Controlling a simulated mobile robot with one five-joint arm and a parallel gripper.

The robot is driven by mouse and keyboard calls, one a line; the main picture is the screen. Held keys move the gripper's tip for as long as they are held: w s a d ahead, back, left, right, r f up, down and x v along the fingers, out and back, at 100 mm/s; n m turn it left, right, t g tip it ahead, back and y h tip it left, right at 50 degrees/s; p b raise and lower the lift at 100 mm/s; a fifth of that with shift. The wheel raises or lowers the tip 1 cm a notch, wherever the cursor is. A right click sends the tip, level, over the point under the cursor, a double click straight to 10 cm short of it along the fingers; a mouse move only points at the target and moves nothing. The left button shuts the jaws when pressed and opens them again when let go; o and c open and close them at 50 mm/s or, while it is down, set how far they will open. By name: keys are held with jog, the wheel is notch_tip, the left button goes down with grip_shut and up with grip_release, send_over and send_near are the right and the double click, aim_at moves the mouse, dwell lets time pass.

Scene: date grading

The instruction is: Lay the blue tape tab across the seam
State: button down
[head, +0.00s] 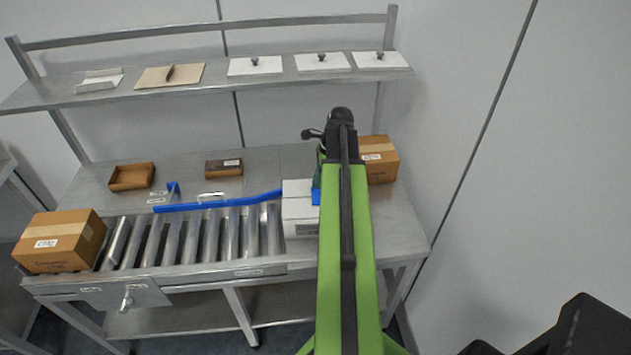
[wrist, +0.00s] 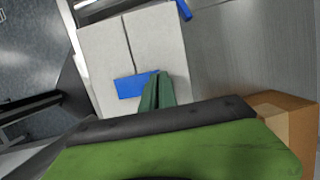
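A white box (head: 300,213) stands at the right end of the rollers, partly hidden by my arm. In the wrist view its pale top (wrist: 97,55) shows a dark seam running down the middle. The blue tape tab (wrist: 130,87) spans the line of the seam near the box's lower part. The tab also shows beside my arm in the head view (head: 316,197). My gripper (wrist: 157,88) has its green fingers close together at the tab's right end, apparently shut on it. I cannot tell whether the tab touches the box top.
A blue rail (head: 230,202) runs behind the rollers (head: 190,240). Cardboard boxes stand at the left (head: 60,243) and right (head: 380,160). A brown tray (head: 132,177) and a small dark box (head: 224,168) sit behind the rail. A shelf (head: 210,91) hangs above.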

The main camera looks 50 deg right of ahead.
jog(key=c, duration=2.1)
grip_release()
jog(key=o, duration=0.5)
jog(key=shift+c, duration=0.6)
notch_tip(320, 180, up, 7)
jog(key=p, duration=0.7)
